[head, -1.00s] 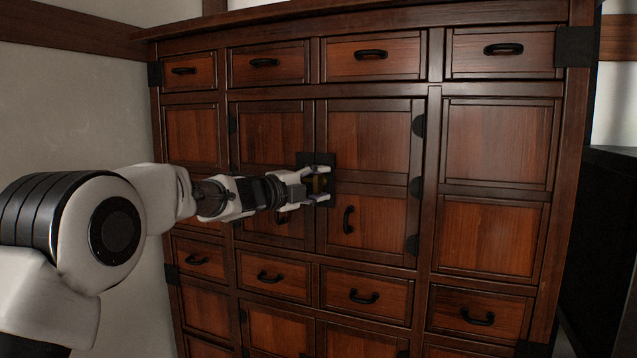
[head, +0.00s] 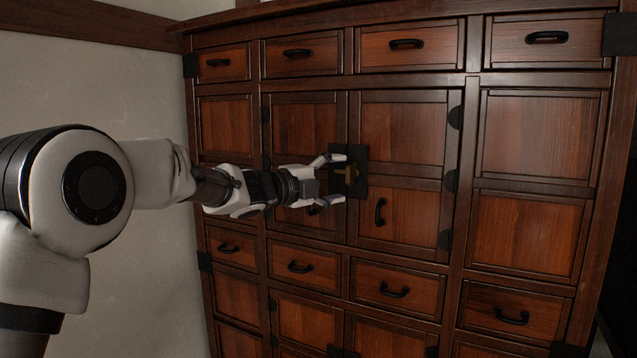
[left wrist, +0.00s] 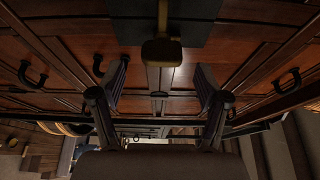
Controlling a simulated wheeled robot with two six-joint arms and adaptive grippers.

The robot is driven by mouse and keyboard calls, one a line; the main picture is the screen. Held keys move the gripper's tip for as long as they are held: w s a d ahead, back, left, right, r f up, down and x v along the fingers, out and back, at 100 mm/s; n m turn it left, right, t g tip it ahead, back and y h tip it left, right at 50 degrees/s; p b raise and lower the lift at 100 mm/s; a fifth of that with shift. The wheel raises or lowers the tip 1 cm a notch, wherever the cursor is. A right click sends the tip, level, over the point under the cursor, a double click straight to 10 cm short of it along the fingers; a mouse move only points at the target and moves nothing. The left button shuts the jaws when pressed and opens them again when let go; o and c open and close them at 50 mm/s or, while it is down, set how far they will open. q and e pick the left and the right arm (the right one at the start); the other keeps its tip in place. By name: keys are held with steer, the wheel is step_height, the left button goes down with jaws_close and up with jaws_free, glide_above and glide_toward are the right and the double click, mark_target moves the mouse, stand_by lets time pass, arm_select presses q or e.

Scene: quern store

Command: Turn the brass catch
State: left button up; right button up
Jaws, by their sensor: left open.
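The brass catch (head: 350,174) sits on a dark square plate (head: 361,158) where the two middle doors of the wooden chest meet. My left gripper (head: 336,179) is open in front of the catch, a little to its left in the head view, with nothing between its fingers. In the left wrist view the catch (left wrist: 162,50) shows at the top centre, beyond and apart from the open fingertips (left wrist: 161,82). It looks like a narrow stem with a wider block at its end. My right gripper does not show.
Black hinges (head: 452,181) line that door's right edge. A pale wall (head: 90,110) stands left of the chest.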

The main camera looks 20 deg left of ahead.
arm_select(q)
steer(key=v, duration=0.7)
